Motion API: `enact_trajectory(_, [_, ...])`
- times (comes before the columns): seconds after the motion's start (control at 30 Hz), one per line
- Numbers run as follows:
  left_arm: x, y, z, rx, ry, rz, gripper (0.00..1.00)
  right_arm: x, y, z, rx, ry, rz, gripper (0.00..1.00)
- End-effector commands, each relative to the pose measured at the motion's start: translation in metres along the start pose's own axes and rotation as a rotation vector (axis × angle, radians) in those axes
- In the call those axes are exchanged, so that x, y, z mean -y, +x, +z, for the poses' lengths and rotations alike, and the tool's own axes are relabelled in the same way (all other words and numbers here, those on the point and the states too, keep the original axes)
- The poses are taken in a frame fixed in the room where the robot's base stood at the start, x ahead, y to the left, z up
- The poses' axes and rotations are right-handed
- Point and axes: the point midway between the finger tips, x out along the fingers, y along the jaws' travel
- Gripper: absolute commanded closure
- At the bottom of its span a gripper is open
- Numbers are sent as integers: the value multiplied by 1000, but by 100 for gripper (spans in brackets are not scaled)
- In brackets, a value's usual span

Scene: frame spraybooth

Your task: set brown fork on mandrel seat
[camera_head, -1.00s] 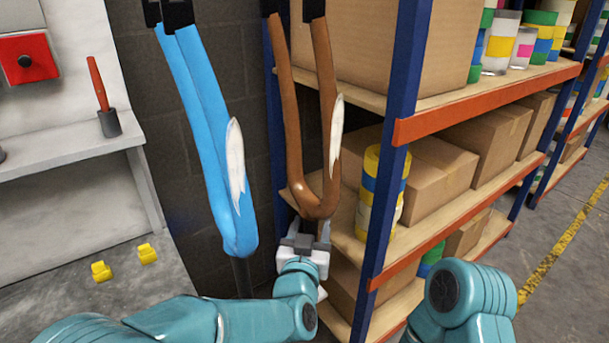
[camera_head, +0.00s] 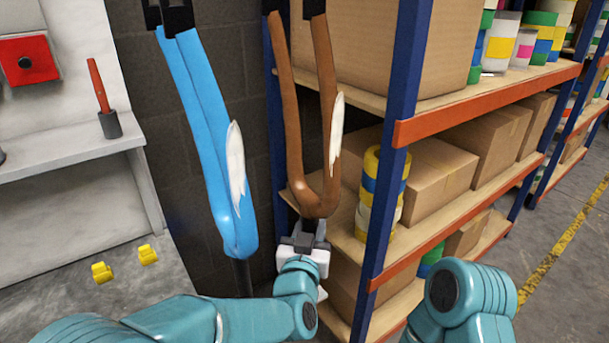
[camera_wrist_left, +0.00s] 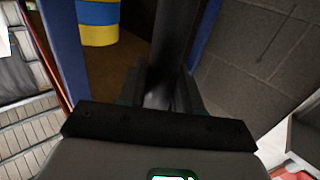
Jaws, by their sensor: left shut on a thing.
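The brown fork (camera_head: 293,130) stands upright with its two prongs pointing up and a white patch on its right prong. My left gripper (camera_head: 309,229) is at its lower end, shut on the stem below the crown. In the left wrist view the dark stem (camera_wrist_left: 172,50) runs up from between the fingers (camera_wrist_left: 158,92). A blue fork (camera_head: 201,130) hangs upright to the left, with a dark stem below it. I cannot make out a mandrel seat for certain. My right gripper is not in view.
Blue and orange shelving (camera_head: 480,105) with boxes and tape rolls stands close on the right. A grey bench (camera_head: 70,150) with an orange-handled tool (camera_head: 98,85) is at left. Two yellow pieces (camera_head: 148,254) lie below it. A dark block wall (camera_head: 245,110) is behind the forks.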

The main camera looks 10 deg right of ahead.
Motion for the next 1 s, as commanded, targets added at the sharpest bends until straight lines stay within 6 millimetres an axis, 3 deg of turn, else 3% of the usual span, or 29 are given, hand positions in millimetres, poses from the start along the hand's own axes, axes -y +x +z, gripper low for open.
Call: enact_trajectory(1.0, [0,0,-46,-6,0,-1,100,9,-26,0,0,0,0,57])
